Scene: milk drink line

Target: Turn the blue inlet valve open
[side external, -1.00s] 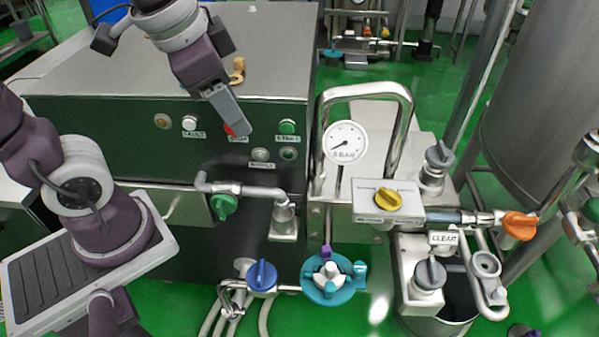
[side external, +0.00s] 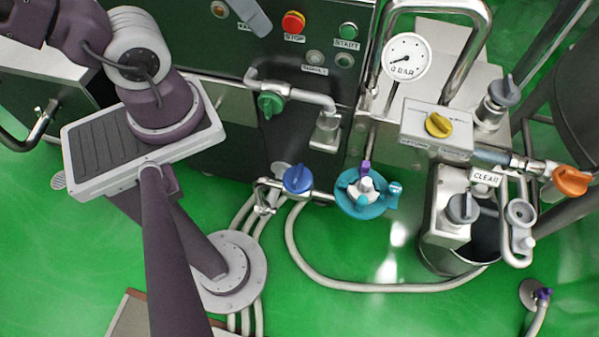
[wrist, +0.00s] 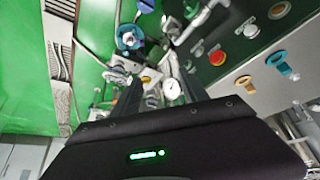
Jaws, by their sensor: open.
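The blue inlet valve (side external: 297,179) sits low on a short horizontal pipe in the side view, just left of a teal round fitting (side external: 365,193). Its handle ridge looks roughly upright, across the pipe. In the wrist view, a small blue shape at the top edge may be this valve, beside the teal fitting (wrist: 130,38). My gripper (wrist: 158,70) is open and empty, its two dark fingers reaching up into the wrist view. In the side view only a grey end part shows at the top edge, well above the valve and apart from it.
A green valve (side external: 271,104) on a bent pipe is above the blue one. The red stop button (side external: 293,22), pressure gauge (side external: 407,57), yellow valve (side external: 438,124) and orange valve (side external: 571,180) are nearby. Pale hoses (side external: 390,288) cross the open green floor.

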